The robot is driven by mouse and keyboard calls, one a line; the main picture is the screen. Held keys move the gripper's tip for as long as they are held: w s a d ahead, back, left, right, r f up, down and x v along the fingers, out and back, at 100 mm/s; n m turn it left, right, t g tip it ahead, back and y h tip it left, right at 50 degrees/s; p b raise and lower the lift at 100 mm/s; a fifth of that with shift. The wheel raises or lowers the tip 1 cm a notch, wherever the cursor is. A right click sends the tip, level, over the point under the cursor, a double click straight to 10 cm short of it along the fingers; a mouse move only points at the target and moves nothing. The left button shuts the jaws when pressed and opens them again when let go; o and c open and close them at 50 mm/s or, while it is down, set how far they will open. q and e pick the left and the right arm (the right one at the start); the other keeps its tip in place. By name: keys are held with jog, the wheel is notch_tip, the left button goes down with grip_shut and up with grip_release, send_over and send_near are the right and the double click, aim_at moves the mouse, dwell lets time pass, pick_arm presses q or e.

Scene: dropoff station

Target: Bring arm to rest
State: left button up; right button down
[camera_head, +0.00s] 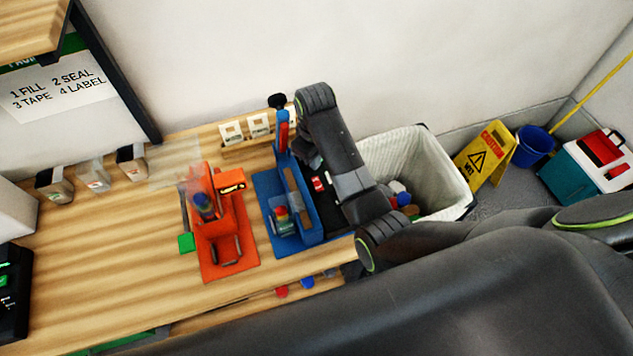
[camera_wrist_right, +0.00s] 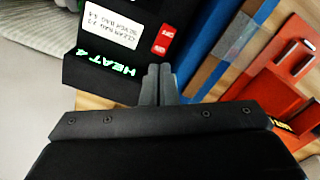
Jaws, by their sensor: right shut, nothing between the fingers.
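My right arm comes in from the right and reaches over the workbench. Its gripper (camera_head: 307,152) hangs under the wrist, largely hidden by the arm, near a black heat-sealer box (camera_head: 318,183). In the right wrist view the two fingers of the right gripper (camera_wrist_right: 160,75) are together and empty, in front of the black box (camera_wrist_right: 100,72). That box has a white label, a red switch and green "HEAT 4" text. I cannot tell whether the fingertips touch it. My left gripper is not in view.
A blue station (camera_head: 262,190) and an orange station (camera_head: 245,255) stand on the wooden bench (camera_head: 110,240). A lined bin (camera_head: 455,195) is right of the bench. A yellow caution sign (camera_head: 483,160), blue bucket (camera_head: 535,145) and teal cooler (camera_head: 585,178) are beyond it.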

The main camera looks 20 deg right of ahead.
jog(key=shift+r, duration=0.3)
dwell(0.4)
